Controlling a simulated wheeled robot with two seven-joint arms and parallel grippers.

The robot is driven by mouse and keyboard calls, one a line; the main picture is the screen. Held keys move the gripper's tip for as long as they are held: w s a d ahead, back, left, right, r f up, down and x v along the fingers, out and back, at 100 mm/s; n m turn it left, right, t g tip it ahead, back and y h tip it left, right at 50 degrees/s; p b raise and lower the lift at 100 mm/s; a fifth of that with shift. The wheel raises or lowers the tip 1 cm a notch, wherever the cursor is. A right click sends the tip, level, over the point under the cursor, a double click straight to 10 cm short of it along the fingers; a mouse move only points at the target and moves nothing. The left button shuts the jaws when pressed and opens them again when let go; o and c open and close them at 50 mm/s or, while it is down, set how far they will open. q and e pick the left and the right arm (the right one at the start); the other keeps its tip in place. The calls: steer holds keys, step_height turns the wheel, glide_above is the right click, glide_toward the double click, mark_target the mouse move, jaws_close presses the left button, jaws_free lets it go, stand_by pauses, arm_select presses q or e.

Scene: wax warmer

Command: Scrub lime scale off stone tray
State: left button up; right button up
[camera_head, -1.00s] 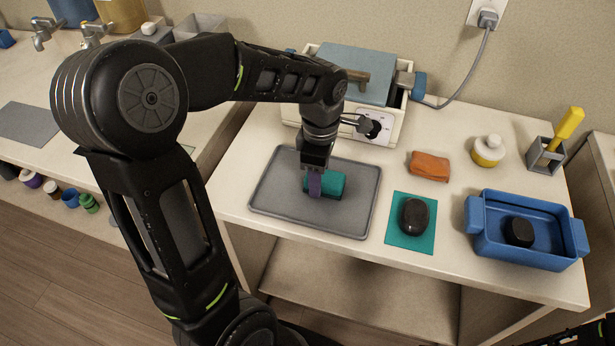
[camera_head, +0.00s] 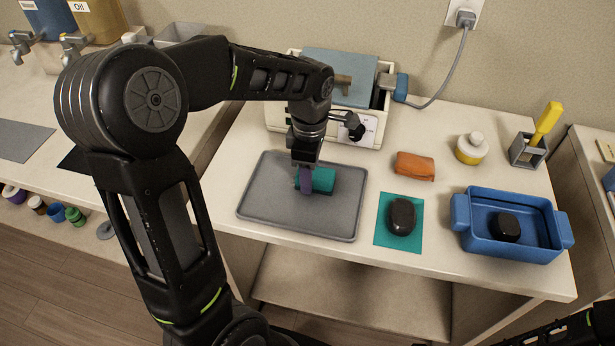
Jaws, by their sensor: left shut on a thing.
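The grey stone tray (camera_head: 270,215), a shallow rectangle with a raised rim, lies flat on the counter in the head view. A teal block (camera_head: 322,181), perhaps a scrubbing sponge, is in the tray area, right of its middle. My left gripper (camera_head: 305,184) comes down from above and is shut on the teal block. The block looks low at the tray floor, but contact is partly hidden by the fingers. I cannot make out lime scale on the tray. My right gripper is out of view; only part of the right arm shows at the bottom right corner.
The wax warmer (camera_head: 372,128) stands behind the tray. To the right are an orange cloth (camera_head: 415,166), a dark stone (camera_head: 402,216) on a teal mat (camera_head: 385,234), a blue tub (camera_head: 472,239) holding another dark stone (camera_head: 506,227), a bottle (camera_head: 471,149) and a yellow-handled tool (camera_head: 546,121) in a holder.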

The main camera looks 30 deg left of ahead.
arm_select(q)
steer(key=shift+w+a, duration=0.3)
steer(key=shift+w, duration=0.5)
steer(key=shift+w+a, duration=0.3)
steer(key=shift+w, duration=0.45)
steer(key=shift+s+d, duration=0.25)
steer(key=shift+s, duration=0.2)
steer(key=shift+s+d, duration=0.2)
steer(key=shift+s, duration=0.45)
steer(key=shift+s+d, duration=0.25)
steer(key=shift+s, duration=0.4)
steer(key=shift+s+d, duration=0.2)
steer(key=shift+s, duration=0.45)
steer(key=shift+r+p, duration=2.45)
steer(key=shift+r, duration=1.1)
